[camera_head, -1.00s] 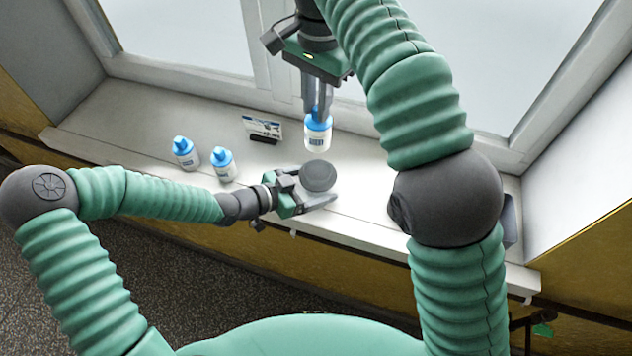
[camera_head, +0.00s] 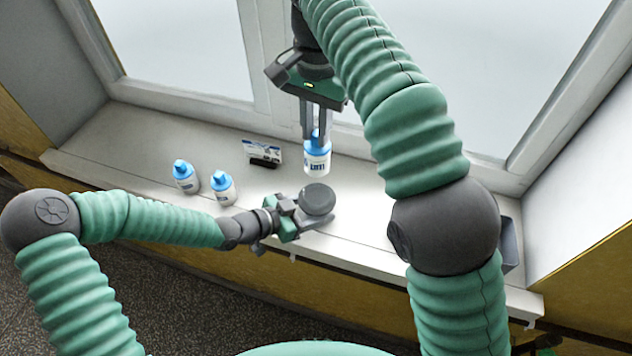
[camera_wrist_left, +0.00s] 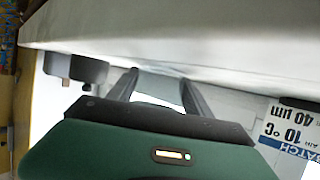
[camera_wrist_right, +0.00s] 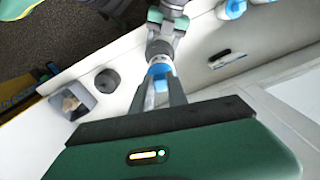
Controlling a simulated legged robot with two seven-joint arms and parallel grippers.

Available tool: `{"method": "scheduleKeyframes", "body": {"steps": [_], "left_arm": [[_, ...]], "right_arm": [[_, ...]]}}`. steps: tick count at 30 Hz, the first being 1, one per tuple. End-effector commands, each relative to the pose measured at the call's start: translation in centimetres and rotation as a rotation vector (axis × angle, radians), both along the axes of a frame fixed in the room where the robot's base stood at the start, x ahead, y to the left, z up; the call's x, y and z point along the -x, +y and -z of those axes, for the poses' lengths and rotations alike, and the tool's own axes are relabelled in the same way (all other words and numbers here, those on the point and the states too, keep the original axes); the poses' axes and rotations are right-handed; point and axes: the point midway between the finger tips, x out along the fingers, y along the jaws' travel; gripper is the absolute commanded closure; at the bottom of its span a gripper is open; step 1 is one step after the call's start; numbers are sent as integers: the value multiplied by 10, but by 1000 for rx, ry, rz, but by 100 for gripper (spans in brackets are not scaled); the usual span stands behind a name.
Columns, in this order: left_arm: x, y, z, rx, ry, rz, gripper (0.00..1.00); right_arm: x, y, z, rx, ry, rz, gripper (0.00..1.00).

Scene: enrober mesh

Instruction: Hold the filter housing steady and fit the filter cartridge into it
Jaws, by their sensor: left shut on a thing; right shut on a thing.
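The filter housing, a dark grey round body (camera_head: 317,197), stands by the sill edge in the head view. My left gripper (camera_head: 309,215) is shut on it from the left; in its own wrist view the fingers (camera_wrist_left: 157,88) frame a pale patch and the grip is unclear. My right gripper (camera_head: 316,131) points down and is shut on the filter cartridge (camera_head: 317,161), white with a blue top. The cartridge hangs apart from the housing, above and slightly behind it. In the right wrist view its blue top (camera_wrist_right: 158,72) shows between the fingers, in line with my left gripper.
Two similar blue-topped white cartridges (camera_head: 185,177) (camera_head: 223,188) stand left on the sill (camera_head: 120,135). A printed card (camera_head: 262,150) with a black piece stands near the window. The right wrist view shows another dark round object (camera_wrist_right: 107,80) and a grey bin (camera_wrist_right: 72,101).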

Motion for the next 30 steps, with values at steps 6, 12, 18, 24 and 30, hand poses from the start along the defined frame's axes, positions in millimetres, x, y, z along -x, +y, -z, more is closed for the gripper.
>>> {"method": "scheduleKeyframes", "body": {"steps": [6, 12, 18, 24, 30], "left_arm": [[0, 0, 0, 0, 0, 0, 83], [0, 0, 0, 0, 0, 0, 83], [0, 0, 0, 0, 0, 0, 83], [0, 0, 0, 0, 0, 0, 83], [0, 0, 0, 0, 0, 0, 83]], "right_arm": [[1, 0, 3, 14, 1, -209, 100], [2, 0, 24, 15, 3, -210, 100], [2, 0, 54, 15, 3, -209, 100], [1, 0, 83, 14, 3, -208, 100], [1, 0, 104, 14, 2, -207, 100]]}}
